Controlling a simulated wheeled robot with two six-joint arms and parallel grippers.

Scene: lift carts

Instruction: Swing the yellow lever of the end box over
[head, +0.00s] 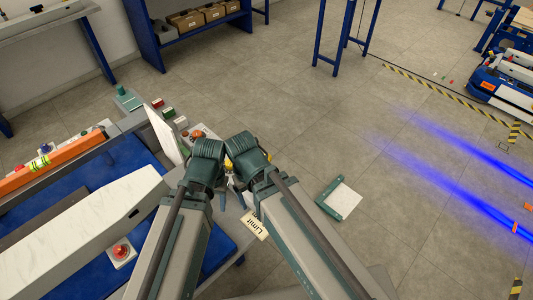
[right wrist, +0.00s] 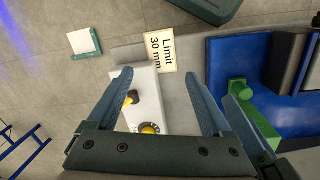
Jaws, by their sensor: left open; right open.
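The end box (right wrist: 144,112) is a pale box in the right wrist view, between my right gripper's fingers. On it are a small yellow lever with a black knob (right wrist: 131,98) and a round yellow and black dial (right wrist: 150,128). My right gripper (right wrist: 158,71) is open, with one finger on each side of the box; no contact with the lever is clear. In the head view my left gripper (head: 218,190) is beside the right arm, over the table's near end. It is open and looks empty. The arms hide most of the box there.
A green-edged white plate (head: 341,199) is on the floor.

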